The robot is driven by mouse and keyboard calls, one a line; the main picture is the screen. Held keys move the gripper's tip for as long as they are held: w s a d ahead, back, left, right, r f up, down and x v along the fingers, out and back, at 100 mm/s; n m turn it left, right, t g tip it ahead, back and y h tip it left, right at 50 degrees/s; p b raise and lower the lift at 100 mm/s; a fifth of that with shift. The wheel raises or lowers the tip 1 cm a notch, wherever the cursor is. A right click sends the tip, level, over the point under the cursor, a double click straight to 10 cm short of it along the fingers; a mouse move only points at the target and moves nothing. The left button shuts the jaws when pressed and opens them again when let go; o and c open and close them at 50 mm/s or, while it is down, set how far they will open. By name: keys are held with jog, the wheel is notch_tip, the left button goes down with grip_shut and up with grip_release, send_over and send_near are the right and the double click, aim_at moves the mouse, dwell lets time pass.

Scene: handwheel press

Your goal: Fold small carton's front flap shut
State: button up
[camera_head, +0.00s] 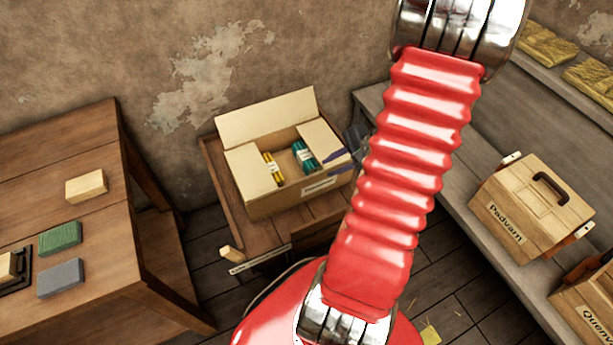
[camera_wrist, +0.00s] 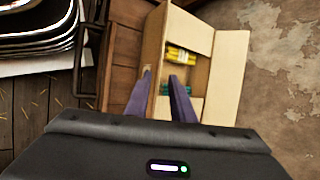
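The small carton (camera_head: 275,200) stands on a small wooden table. Its back flap (camera_head: 267,117) stands up, and its left flap (camera_head: 254,168) and right flap (camera_head: 322,141) are beside the opening. A yellow bundle (camera_head: 272,168) and a teal bundle (camera_head: 304,156) lie inside. I cannot clearly make out the front flap; a pale label (camera_head: 318,185) shows low on the front side. My gripper (camera_head: 334,160) is at the carton's right end. In the wrist view my gripper (camera_wrist: 160,76) has its two purple fingers apart, with nothing seen between them but the carton's front edge behind. Contact cannot be told.
A wooden table (camera_head: 60,195) at left holds several small blocks. A bench (camera_head: 460,190) at right carries a lidded box (camera_head: 530,208) marked Padvarn. A small wooden piece (camera_head: 230,254) shows at the carton table's front edge. The wall stands close behind the carton.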

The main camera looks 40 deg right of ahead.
dwell(0.3)
jog(key=x, duration=1.3)
jog(key=shift+w+a+f, duration=0.2)
jog(key=shift+w+f, duration=0.05)
jog(key=shift+f, duration=0.05)
jog(key=shift+c, duration=0.5)
grip_shut()
jog(key=shift+s+f, duration=0.1)
jog(key=shift+s, duration=0.05)
dwell(0.5)
